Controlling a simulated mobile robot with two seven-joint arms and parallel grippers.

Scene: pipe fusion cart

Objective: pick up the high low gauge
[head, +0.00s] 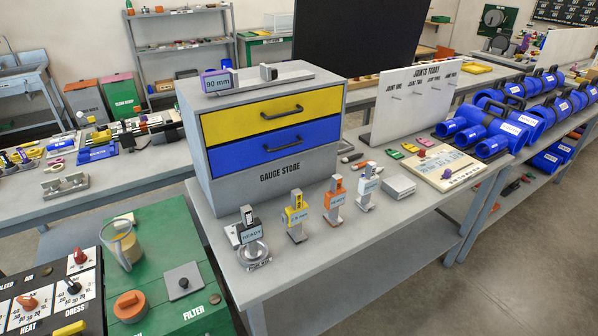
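Several small upright gauges stand in a row on the grey table in front of the gauge store cabinet (263,133). From left they are a dark and silver gauge with a READY label (248,228), a yellow gauge (295,217), an orange gauge (334,200) and a white and grey gauge (366,187). I cannot tell from the labels which one is the high low gauge. A round silver piece (253,253) lies at the foot of the READY gauge. Neither of my grippers is in view.
The cabinet has a yellow drawer (271,114) and a blue drawer (277,146), both closed. A grey block (398,187) and a cream panel (438,167) lie to the right. A green filter box (165,240) stands at left. The table's front right is clear.

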